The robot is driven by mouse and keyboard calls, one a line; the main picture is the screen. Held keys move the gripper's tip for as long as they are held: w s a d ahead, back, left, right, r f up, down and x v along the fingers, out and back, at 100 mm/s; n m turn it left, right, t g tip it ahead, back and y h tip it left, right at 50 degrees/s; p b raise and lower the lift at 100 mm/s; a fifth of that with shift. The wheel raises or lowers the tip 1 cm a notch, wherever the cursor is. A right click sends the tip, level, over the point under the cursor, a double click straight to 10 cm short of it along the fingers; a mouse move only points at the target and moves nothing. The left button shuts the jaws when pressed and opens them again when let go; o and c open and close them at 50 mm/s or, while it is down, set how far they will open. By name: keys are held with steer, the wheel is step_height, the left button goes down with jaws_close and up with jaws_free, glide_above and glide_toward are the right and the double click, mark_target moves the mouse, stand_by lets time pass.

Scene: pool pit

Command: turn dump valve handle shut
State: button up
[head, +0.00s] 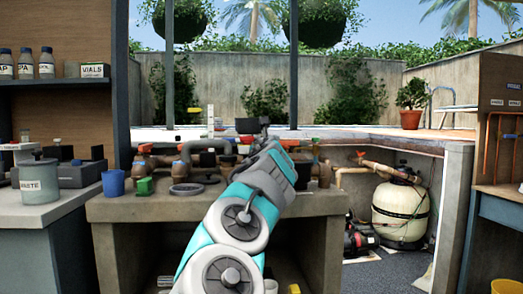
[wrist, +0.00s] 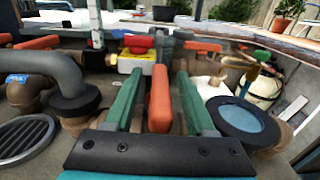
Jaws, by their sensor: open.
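In the wrist view my gripper (wrist: 158,78) is open, with one green finger on each side of an orange-red valve handle (wrist: 160,100). The handle points along the fingers, and narrow gaps show on both sides of it. No label on this handle is readable, so I cannot tell for certain that it is the dump valve's. In the head view my arm reaches over the concrete bench to the pipes, and it hides most of the gripper and this handle.
Other red handles (wrist: 37,43) (wrist: 140,43) sit close by on the pipework. A grey curved pipe (wrist: 48,65) stands left of the gripper, and a round blue-faced fitting (wrist: 243,124) stands right.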

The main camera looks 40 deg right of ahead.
steer(key=b+v, duration=0.1)
steer(key=v, duration=0.7)
steer(key=shift+b, duration=0.3)
steer(key=shift+w, duration=0.1)
stand_by(0.3)
